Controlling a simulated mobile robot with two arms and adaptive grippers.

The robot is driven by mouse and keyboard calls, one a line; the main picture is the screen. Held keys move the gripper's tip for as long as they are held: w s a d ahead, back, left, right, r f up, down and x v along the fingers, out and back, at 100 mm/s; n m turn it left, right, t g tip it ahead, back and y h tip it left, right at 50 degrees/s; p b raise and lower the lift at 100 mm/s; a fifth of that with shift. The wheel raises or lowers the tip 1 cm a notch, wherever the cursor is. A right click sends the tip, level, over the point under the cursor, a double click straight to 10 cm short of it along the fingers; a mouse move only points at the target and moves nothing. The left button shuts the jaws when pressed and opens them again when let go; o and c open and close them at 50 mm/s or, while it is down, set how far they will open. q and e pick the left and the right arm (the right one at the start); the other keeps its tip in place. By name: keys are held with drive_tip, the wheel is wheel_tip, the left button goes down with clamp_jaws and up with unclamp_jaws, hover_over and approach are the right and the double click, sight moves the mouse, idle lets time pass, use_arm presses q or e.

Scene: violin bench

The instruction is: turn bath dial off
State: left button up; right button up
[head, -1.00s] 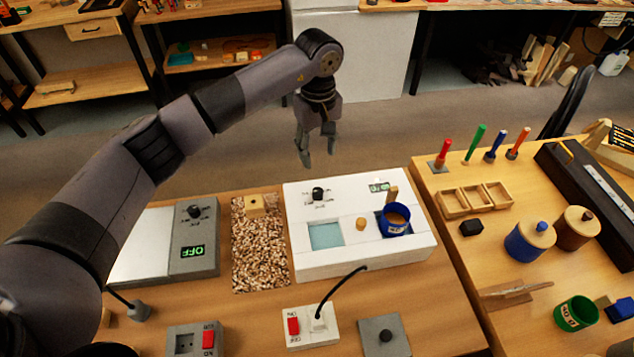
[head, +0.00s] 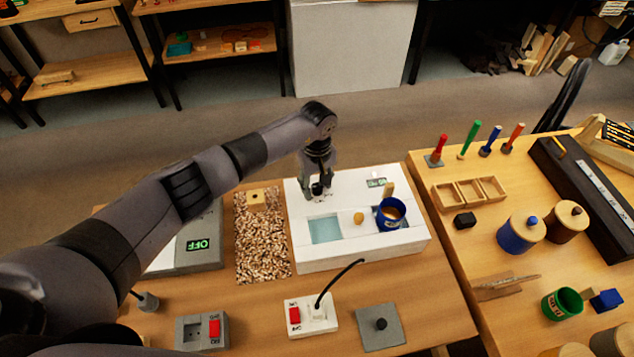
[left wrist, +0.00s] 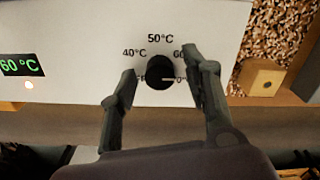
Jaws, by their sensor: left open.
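The bath is a white box (head: 345,255) with a teal basin and a black dial (head: 318,189) on its top. In the left wrist view the dial (left wrist: 160,71) has a white pointer line aimed right, at a label partly hidden by a finger. Marks of 40 °C and 50 °C show around it. The bath display (left wrist: 22,66) reads 60 °C in green, with a lit lamp below. My left gripper (head: 317,190) is open above the dial, its fingers (left wrist: 164,80) on either side; contact cannot be told. My right gripper is not in view.
A blue pot (head: 391,214) sits in the bath's right side. A tray of wood chips (head: 262,250) and a grey unit reading OFF (head: 198,245) stand to the left. A switch box with a cable (head: 311,316) lies in front. The right table holds jars and tools.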

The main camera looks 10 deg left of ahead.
use_arm(q)
drive_tip(key=shift+c, duration=0.5)
clamp_jaws()
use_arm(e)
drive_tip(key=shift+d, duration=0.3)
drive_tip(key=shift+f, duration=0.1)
